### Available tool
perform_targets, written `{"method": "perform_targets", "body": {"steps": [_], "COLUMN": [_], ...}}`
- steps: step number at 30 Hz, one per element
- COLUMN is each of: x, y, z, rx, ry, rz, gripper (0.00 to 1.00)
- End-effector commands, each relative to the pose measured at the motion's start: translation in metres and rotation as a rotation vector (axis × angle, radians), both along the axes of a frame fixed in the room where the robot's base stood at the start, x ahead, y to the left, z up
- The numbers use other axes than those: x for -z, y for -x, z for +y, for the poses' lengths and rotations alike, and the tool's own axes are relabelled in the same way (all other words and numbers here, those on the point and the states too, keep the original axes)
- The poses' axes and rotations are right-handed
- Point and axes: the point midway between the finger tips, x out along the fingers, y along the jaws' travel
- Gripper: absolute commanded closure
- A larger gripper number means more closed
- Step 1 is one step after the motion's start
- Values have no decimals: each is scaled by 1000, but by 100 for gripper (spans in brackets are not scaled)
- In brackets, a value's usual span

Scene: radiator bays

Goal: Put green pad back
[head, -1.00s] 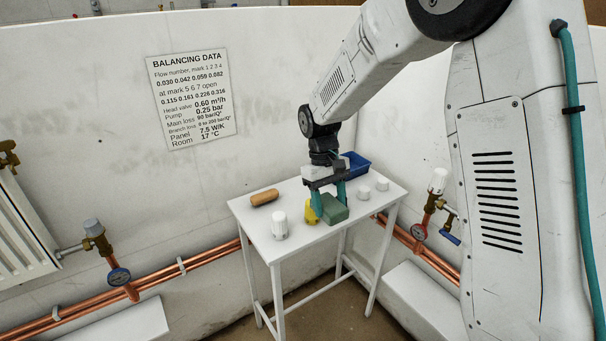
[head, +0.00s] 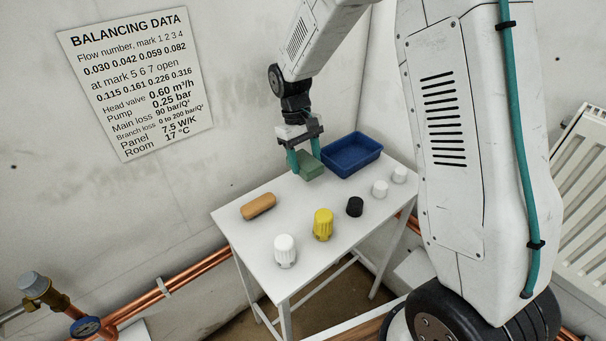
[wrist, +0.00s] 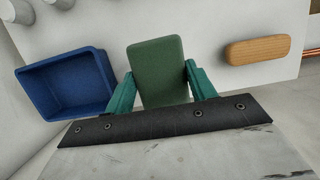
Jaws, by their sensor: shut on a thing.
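The green pad (head: 312,166) is a soft-edged green block held between the teal fingers of my gripper (head: 302,162). In the wrist view the pad (wrist: 158,70) sits between both fingers of my gripper (wrist: 162,88), which press on its sides. The pad is above the back part of the white table (head: 240,232), just left of the blue tray (head: 372,160). Whether its underside touches the tabletop I cannot tell. In the wrist view the blue tray (wrist: 72,84) lies left of the pad, apart from it, and looks empty.
A tan wooden block (head: 258,207) lies at the table's left. A white knob (head: 285,250), a yellow knob (head: 323,224), a black knob (head: 355,207) and two small white caps (head: 380,188) stand along the front. Tabletop between block and pad is clear. A wall stands behind.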

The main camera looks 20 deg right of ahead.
Motion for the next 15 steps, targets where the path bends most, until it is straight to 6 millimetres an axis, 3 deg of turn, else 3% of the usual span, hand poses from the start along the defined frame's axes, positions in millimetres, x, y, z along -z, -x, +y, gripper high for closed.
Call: {"method": "perform_targets", "body": {"steps": [15], "x": [57], "y": [0], "z": [3], "rx": [-4], "ry": [0], "rz": [0], "gripper": [70]}}
